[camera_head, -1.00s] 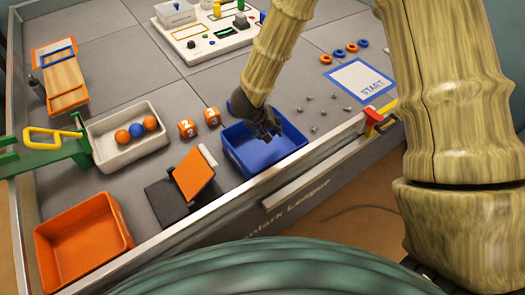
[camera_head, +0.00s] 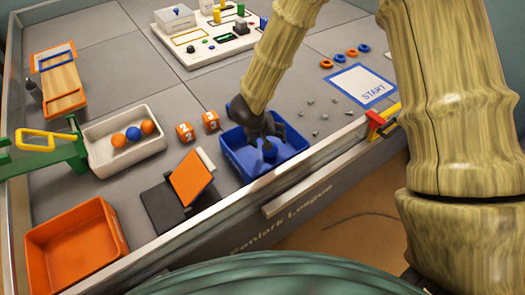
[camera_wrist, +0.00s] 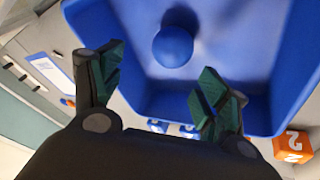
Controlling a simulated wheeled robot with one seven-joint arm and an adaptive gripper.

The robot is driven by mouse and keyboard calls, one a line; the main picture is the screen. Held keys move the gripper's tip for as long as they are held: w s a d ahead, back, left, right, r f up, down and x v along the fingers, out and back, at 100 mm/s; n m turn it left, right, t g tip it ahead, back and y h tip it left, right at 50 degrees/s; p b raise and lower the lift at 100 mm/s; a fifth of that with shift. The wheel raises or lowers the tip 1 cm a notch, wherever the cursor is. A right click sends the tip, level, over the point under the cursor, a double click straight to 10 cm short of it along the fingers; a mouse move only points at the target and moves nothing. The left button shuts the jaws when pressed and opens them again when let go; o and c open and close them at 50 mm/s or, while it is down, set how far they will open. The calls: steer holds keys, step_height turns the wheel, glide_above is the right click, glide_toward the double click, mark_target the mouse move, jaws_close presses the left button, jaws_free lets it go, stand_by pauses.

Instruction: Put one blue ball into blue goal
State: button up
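The blue goal is an open blue bin (camera_head: 236,160) near the table's front edge; its wall also shows in the wrist view (camera_wrist: 292,75). A blue ball (camera_wrist: 173,46) appears inside the bin in the wrist view, beyond my fingertips and apart from them. My gripper (camera_wrist: 160,84) is open, with nothing between its green-padded fingers. In the head view my gripper (camera_head: 264,132) is over the bin and partly hides its inside. Another blue ball (camera_head: 133,133) sits between two orange balls (camera_head: 119,139) in the white tray (camera_head: 100,164).
An orange bin (camera_head: 60,225) stands at the front left. A tilted orange panel on a dark stand (camera_head: 191,178) is left of the blue bin. Orange number cubes (camera_head: 184,132) lie behind it. Small grey pieces (camera_head: 322,115) are scattered right of the bin.

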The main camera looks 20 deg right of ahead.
steer(key=v, duration=1.2)
stand_by(0.5)
